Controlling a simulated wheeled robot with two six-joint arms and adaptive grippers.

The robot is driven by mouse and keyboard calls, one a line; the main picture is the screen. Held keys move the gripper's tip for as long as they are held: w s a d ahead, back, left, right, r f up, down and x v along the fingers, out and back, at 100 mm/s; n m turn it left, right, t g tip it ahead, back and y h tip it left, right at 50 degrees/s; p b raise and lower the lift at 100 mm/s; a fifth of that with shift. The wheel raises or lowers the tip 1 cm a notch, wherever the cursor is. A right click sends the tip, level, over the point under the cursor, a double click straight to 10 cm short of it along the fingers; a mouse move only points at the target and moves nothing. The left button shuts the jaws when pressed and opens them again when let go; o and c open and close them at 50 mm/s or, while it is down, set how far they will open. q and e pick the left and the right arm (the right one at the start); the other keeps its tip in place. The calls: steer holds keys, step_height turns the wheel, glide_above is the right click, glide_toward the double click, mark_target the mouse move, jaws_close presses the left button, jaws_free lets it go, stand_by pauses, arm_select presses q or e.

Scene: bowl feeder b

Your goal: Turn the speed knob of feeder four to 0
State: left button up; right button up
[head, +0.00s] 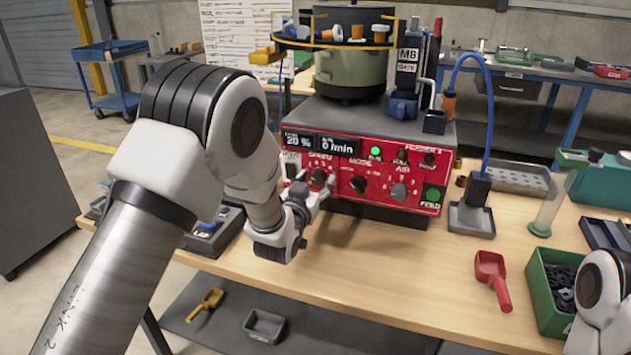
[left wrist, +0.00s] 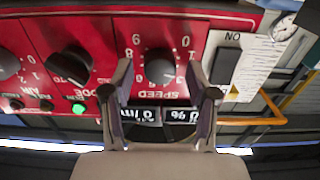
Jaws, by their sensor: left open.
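The speed knob (head: 318,177) is a small dark round knob on the red front panel (head: 375,205) of the feeder. In the left wrist view the speed knob (left wrist: 160,67) appears upside down, with a white pointer mark and printed digits around it. The feeder's display (head: 320,144) reads 20 % and 0 /min. My left gripper (head: 317,191) is at the panel, open. In the left wrist view its fingers (left wrist: 160,74) stand on either side of the knob, with gaps visible. My right gripper is out of view.
The mode knob (left wrist: 70,66) is beside the speed knob, and the air knob (head: 399,191) is farther right. A red scoop (head: 492,279) and a green bin (head: 540,292) stand on the table right. The middle front is clear.

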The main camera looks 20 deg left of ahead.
arm_select(q)
jaws_close()
steer(key=shift+n, duration=0.3)
steer(key=n, duration=0.5)
steer(key=shift+a, duration=0.1)
steer(key=n, duration=0.6)
steer(key=shift+f+n, duration=0.1)
steer(key=shift+n, duration=0.2)
stand_by(0.5)
